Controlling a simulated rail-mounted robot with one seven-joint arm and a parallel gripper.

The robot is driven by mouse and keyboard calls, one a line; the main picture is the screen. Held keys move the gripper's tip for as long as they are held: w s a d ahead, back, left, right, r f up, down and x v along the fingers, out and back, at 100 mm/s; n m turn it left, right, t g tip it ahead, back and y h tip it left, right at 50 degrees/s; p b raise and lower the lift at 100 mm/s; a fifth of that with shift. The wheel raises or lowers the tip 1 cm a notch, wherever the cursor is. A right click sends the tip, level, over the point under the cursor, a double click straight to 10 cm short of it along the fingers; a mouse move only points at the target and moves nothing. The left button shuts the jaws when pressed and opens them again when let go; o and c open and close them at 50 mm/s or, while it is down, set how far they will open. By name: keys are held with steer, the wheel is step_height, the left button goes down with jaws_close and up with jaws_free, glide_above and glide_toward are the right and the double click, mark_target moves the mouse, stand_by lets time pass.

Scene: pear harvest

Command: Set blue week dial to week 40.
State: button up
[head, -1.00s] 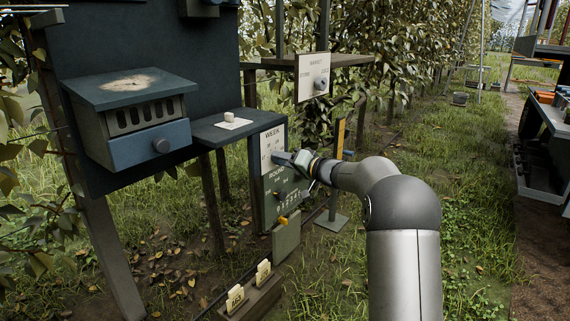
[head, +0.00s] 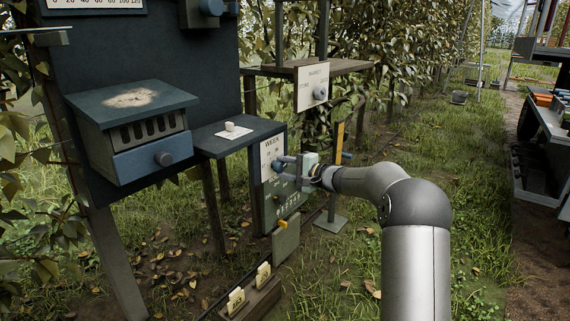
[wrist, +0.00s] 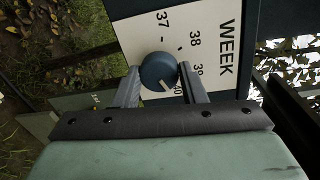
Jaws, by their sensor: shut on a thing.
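The blue week dial (wrist: 158,68) is a round knob on a white panel (wrist: 205,45) marked WEEK. The numbers 37, 38, 39 and, partly hidden, 40 show around it. A white pointer line on the knob points toward the 40 side; the exact alignment is hard to tell. My gripper (wrist: 160,72) has one finger on each side of the dial and is shut on it. In the head view my gripper (head: 285,168) reaches in from the right, and the dial (head: 276,165) is small between the fingertips.
Below the dial the same board carries a green ROUND section (head: 284,198). A blue-drawer box (head: 150,155) and a small shelf (head: 235,139) stand to the left. A MARKET sign with a knob (head: 313,85) is above right.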

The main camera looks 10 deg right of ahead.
steer(key=shift+m+p, duration=0.3)
steer(key=shift+m, duration=0.3)
steer(key=shift+f, duration=0.1)
steer(key=o, duration=1)
steer(key=shift+s+d+r, duration=0.2)
steer(key=shift+s+d, duration=0.15)
steer(key=shift+d, duration=0.05)
steer(key=p+v, duration=0.2)
steer(key=v, duration=1.4)
steer(key=shift+s+d+p, duration=0.1)
steer(key=shift+d+p, duration=0.1)
steer(key=shift+p, duration=0.15)
